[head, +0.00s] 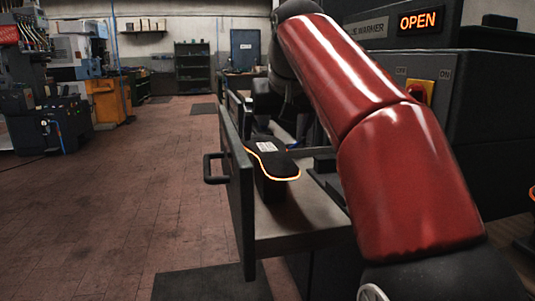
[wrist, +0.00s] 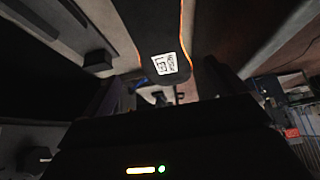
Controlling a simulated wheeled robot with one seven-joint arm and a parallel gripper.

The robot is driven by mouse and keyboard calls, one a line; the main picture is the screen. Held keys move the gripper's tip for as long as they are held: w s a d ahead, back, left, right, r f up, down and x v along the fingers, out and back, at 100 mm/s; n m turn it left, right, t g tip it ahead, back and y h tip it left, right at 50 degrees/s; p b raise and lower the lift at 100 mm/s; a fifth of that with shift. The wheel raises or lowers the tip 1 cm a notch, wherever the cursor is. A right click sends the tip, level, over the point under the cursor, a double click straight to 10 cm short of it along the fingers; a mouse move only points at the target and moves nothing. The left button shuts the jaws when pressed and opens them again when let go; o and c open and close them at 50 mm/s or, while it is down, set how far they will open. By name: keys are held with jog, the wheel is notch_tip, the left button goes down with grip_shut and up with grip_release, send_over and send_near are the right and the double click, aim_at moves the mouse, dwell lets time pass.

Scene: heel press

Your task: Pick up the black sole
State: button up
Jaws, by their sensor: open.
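The black sole (head: 267,160) lies in the open drawer on a dark block, with a glowing orange line along its edge and a white label on top. In the wrist view the sole (wrist: 165,25) runs from the top edge down to the middle, its labelled end toward my gripper (wrist: 157,90). The gripper's dark fingers are apart, one on either side of that end, with nothing visibly held. Whether they touch the sole is too dark to tell. In the head view, my dark wrist is just behind the sole and the fingertips are hard to make out.
The drawer's front panel (head: 238,190) with its handle (head: 213,168) stands left of the sole. The heater cabinet (head: 490,120) with an orange OPEN sign (head: 417,20) is at the right. The brick-coloured floor (head: 130,175) at the left is clear.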

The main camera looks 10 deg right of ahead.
aim_at(271, 150)
jog(key=b+x, duration=0.1)
jog(key=x, duration=0.4)
jog(key=shift+w, duration=0.15)
jog(key=shift+a+r, duration=0.1)
jog(key=c, duration=1.1)
